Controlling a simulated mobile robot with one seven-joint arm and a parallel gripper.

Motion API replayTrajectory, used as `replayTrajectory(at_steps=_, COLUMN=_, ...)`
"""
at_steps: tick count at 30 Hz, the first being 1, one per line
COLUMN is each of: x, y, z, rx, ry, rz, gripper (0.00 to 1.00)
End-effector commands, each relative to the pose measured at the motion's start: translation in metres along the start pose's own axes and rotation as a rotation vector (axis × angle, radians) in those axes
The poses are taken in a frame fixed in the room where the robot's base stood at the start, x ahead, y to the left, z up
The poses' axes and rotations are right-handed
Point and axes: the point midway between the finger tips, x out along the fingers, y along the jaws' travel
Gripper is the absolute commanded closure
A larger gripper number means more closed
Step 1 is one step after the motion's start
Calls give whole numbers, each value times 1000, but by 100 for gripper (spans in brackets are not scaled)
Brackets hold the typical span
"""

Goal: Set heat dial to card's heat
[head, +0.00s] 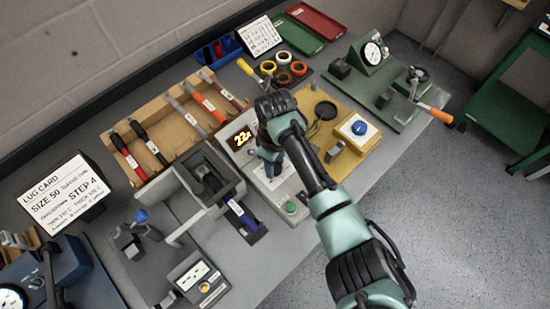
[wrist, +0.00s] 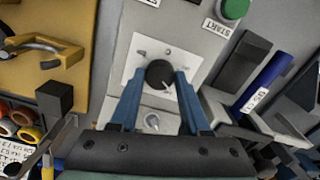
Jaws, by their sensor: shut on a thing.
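The heat dial (wrist: 159,73) is a round black knob on a white plate of the grey control panel, seen in the wrist view. My gripper (wrist: 158,80) has its two blue fingers on either side of the knob and is shut on it. In the head view my gripper (head: 270,170) points down at the panel, and the dial is hidden behind it. A lit display (head: 242,138) on the panel starts with "22"; its end is hard to read. The lug card (head: 62,188) at left reads "SIZE 50" and "STEP 4"; its smaller heat line is blurred.
A yellow fixture (head: 345,150) stands at right. A wooden tool rack (head: 160,115) and grey fixtures crowd the left.

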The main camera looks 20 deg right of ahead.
Motion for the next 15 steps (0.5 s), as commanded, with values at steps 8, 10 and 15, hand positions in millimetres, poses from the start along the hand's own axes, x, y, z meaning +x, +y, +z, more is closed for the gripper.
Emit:
replayTrajectory(at_steps=8, x=-1, y=-1, z=0, rx=201, ry=-2, rz=-2, gripper=100)
replayTrajectory(at_steps=10, x=-1, y=-1, z=0, rx=238, ry=-1, rz=-2, gripper=100)
replayTrajectory(at_steps=15, x=-1, y=-1, z=0, rx=305, ry=-1, rz=-1, gripper=100)
